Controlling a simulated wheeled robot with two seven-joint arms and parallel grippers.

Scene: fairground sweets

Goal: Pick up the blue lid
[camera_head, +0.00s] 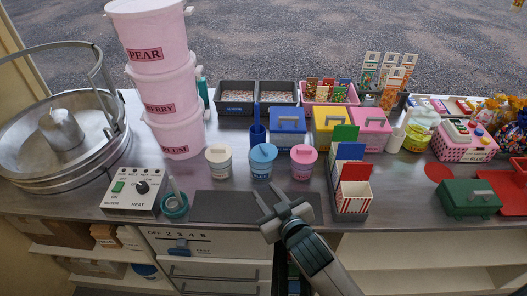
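A round blue lid (263,152) sits on a small pale tub (261,170) in the middle of the counter, between a tub with a cream lid (217,153) and a tub with a pink lid (304,154). A square blue box lid (287,124) with a grey handle is behind it. My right gripper (269,193) is in front of the blue-lidded tub, over the dark mat, apart from the lid. Its two fingers look spread, with nothing visible between them. My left gripper is not in view.
Stacked pink buckets (168,95) stand at the left beside a metal candyfloss bowl (62,140). A striped carton in a rack (352,195) stands right of my gripper. Yellow (331,127) and pink boxes (370,130) stand behind. A dark mat (220,206) lies at the front edge.

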